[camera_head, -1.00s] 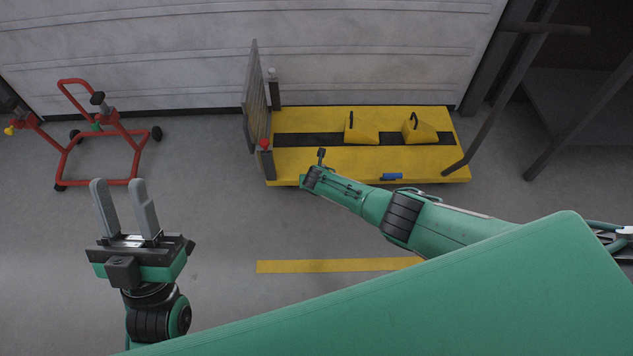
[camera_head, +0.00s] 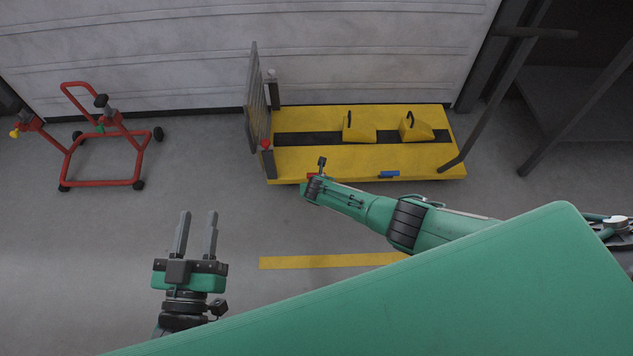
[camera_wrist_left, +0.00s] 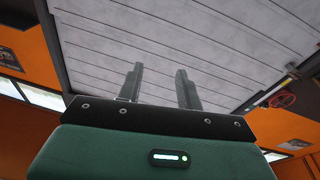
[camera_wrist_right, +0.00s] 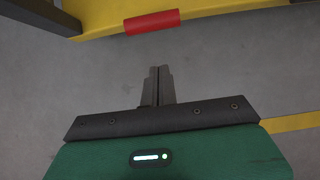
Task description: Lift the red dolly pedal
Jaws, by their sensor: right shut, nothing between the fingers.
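The red pedal (camera_wrist_right: 152,22) shows at the top of the right wrist view, on the near edge of the yellow lift platform (camera_wrist_right: 215,14). In the head view only a small red part of the pedal (camera_head: 313,175) shows, mostly behind my right arm. My right gripper (camera_wrist_right: 160,70) is shut and empty, below the pedal in its wrist view and apart from it. In the head view its fingers (camera_head: 322,160) are small and partly hidden by the wrist. My left gripper (camera_head: 198,214) is open and empty over bare floor; its spread fingers also show in its wrist view (camera_wrist_left: 160,72).
The yellow platform (camera_head: 300,160) stands by the wall with two yellow wedges, a blue pedal (camera_head: 389,174) and an upright grey mesh panel (camera_head: 257,95). A red wheeled stand (camera_head: 103,183) is at the left. Floor between them is clear.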

